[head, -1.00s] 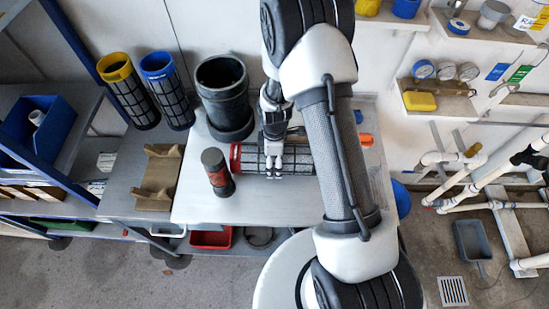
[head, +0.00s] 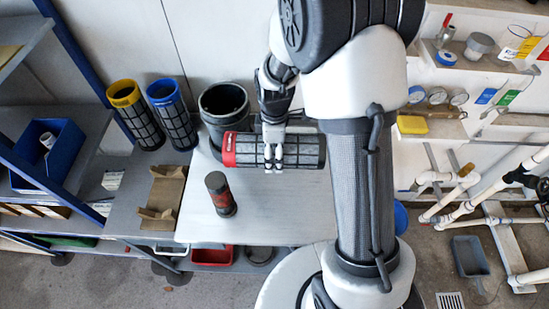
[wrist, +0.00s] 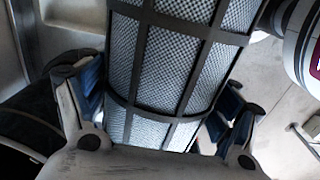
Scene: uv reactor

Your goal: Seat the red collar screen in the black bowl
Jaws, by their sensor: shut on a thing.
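The red collar screen (head: 300,151) is a dark mesh cylinder with a red collar at its left end. It lies horizontally in my gripper (head: 273,165) and appears raised above the white table. In the wrist view my gripper (wrist: 165,125) has a finger on each side of the screen's mesh body (wrist: 180,60). The black bowl (head: 223,102) is an upright, open-topped black cylinder at the back of the table. It stands behind and left of the screen, whose red end overlaps its lower front in the head view. Whether they touch cannot be told.
A yellow-collar screen (head: 135,115) and a blue-collar screen (head: 173,115) lean left of the bowl. A short dark cylinder with a red band (head: 221,194) stands on the white table (head: 270,215). A brown cradle (head: 162,196) sits farther left. The table's front is clear.

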